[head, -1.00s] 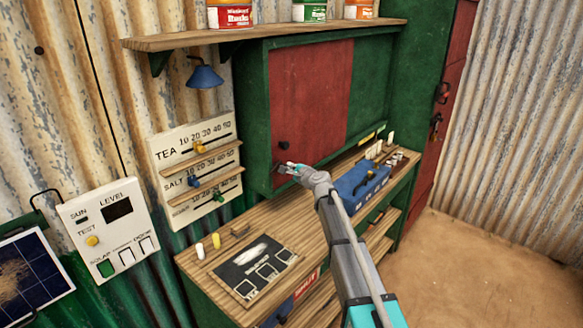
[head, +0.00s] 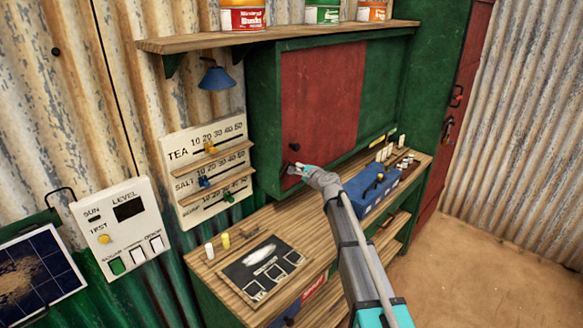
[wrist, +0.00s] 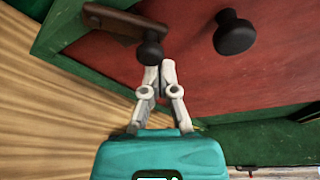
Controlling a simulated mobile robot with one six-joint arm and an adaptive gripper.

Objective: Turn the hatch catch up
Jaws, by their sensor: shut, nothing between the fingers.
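The red hatch panel (head: 320,100) sits shut-looking in a green frame, with a dark round knob (head: 294,147) at its lower left. In the wrist view this knob (wrist: 235,34) is at upper right. The brown hatch catch (wrist: 115,24) is a bar reaching from the green frame onto the red panel, with a dark knob (wrist: 151,50) at its end. My gripper (wrist: 158,70) is shut and empty, its tips just below the catch's end knob; I cannot tell whether they touch. In the head view my gripper (head: 296,169) hides most of the catch.
The wooden counter (head: 250,228) runs below the hatch. A blue box (head: 372,190) stands on it to the right of my arm, and a dark board (head: 264,268) lies to the left. A panel with sliders (head: 190,150) hangs left of the hatch.

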